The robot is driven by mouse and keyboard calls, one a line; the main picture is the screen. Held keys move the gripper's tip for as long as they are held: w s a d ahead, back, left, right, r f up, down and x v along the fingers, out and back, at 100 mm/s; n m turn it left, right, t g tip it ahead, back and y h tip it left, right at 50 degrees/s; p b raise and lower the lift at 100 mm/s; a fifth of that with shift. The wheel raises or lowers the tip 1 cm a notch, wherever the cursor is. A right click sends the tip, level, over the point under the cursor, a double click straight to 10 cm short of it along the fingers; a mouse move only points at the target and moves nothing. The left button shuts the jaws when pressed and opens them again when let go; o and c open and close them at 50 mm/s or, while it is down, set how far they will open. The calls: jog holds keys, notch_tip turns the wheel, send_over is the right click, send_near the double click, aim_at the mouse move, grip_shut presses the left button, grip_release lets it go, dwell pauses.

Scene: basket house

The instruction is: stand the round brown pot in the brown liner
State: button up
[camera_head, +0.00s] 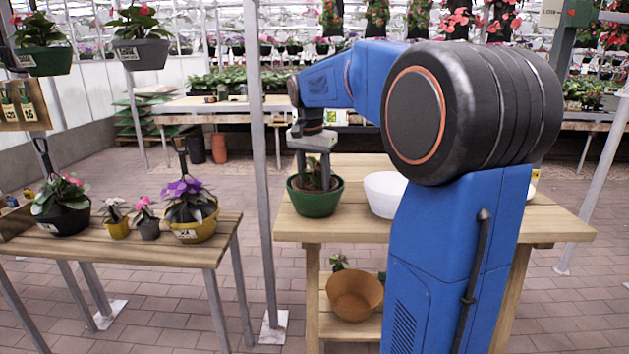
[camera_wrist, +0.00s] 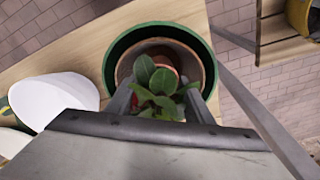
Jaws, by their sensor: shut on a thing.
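A green basket (camera_head: 315,202) stands on the wooden table; it also shows in the wrist view (camera_wrist: 112,62). Inside it is the brown liner (camera_wrist: 208,68), a ring within the green rim. The round brown pot (camera_wrist: 163,68), with a leafy green plant (camera_wrist: 160,88), is inside the liner's opening, seen from above. My gripper (camera_head: 313,172) points down into the basket, shut on the pot, with one finger on each side in the wrist view (camera_wrist: 160,100). The leaves and my gripper hide much of the pot. I cannot tell whether its base touches the liner's bottom.
A white bowl (camera_head: 381,190) stands close to the right of the basket. A terracotta bowl (camera_head: 354,297) sits on the shelf below. A metal post (camera_head: 262,150) rises just left of the table. A side table (camera_head: 100,243) with several potted flowers stands at the left.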

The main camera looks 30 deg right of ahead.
aim_at(312, 187)
jog(key=o, duration=0.9)
jog(key=shift+f, duration=0.1)
jog(key=shift+c, duration=0.2)
notch_tip(312, 187, up, 12)
jog(key=a, duration=0.1)
jog(key=shift+s+a, duration=0.15)
jog(key=shift+s, duration=0.2)
jog(key=s+a+f+n+t, duration=0.1)
jog(key=s+a+f+n, duration=0.3)
jog(key=s+f, duration=0.4)
jog(key=s+a+f+n+t, duration=0.1)
jog(key=s+a+f+n, duration=0.3)
jog(key=s+f, duration=0.5)
jog(key=s+a+f+n+t+y, duration=0.1)
jog(key=s+a+f+n, duration=0.3)
jog(key=s, duration=0.8)
notch_tip(312, 187, down, 4)
jog(key=shift+s+a+f+n+t, duration=0.25)
jog(key=shift+a+t, duration=0.35)
jog(key=shift+a, duration=0.55)
jog(key=shift+r, duration=0.1)
